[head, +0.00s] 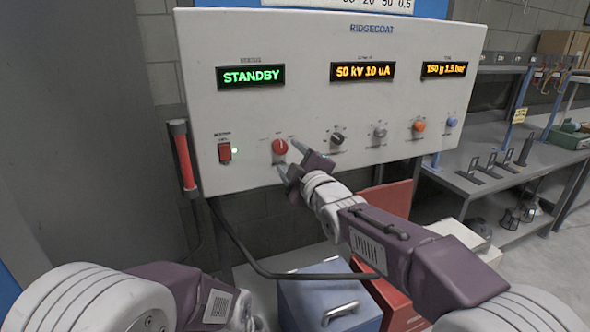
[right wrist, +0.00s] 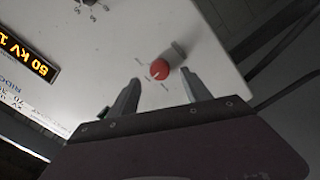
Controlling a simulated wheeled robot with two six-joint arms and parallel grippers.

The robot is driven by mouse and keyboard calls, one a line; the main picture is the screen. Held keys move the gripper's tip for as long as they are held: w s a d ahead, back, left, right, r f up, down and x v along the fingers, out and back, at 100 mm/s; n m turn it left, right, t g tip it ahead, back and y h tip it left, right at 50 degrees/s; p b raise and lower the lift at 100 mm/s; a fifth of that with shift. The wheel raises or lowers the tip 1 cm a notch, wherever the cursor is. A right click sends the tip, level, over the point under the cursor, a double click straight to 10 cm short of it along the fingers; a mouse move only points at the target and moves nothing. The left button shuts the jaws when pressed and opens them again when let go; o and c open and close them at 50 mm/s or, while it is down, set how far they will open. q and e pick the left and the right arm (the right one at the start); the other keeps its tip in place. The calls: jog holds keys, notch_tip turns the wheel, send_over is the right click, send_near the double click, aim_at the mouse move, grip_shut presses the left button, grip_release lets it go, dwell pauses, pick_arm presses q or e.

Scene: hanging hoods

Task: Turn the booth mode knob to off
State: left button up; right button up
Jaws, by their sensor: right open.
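The booth mode knob, which I take to be the red round knob (head: 280,147), is on the left part of the white control panel (head: 300,60), below the green STANDBY display (head: 251,77). My right gripper (head: 289,159) is open in front of the panel, just right of and below the knob. In the right wrist view the red knob (right wrist: 160,71) shows between and a little beyond the two open fingers (right wrist: 159,78), with no visible contact. A white mark shows on its face; the labels around it are too small to read. My left gripper is not in view.
Black (head: 337,138), grey (head: 380,131), orange (head: 419,125) and blue (head: 452,122) knobs are to the right. A black cable (head: 250,255) hangs below the panel; a blue box (head: 325,300) stands under it.

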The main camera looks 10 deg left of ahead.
jog(key=v, duration=0.4)
jog(key=shift+s+b, duration=0.1)
jog(key=shift+b, duration=0.2)
jog(key=w+d+f+m+h+p, duration=0.1)
jog(key=w+d+m+h+p, duration=0.15)
jog(key=d, duration=0.45)
jog(key=w+d+m+h+p, duration=0.1)
jog(key=w+d+h+p, duration=0.15)
jog(key=d, duration=0.55)
jog(key=s+d+f+m+g+h+p, duration=0.2)
jog(key=s+d+f+m+g+h, duration=0.25)
jog(key=d+f, duration=0.65)
jog(key=s+d+f+m+g, duration=0.2)
jog(key=s+f+m+g, duration=0.2)
jog(key=s+f, duration=0.5)
jog(key=s+d+f+m+g+p, duration=0.1)
jog(key=s+f+m+g, duration=0.4)
jog(key=s, duration=1.1)
notch_tip(320, 180, down, 4)
jog(key=shift+s+d+r+m, duration=0.1)
jog(key=shift+s+d+m, duration=0.2)
jog(key=shift+d+m, duration=0.55)
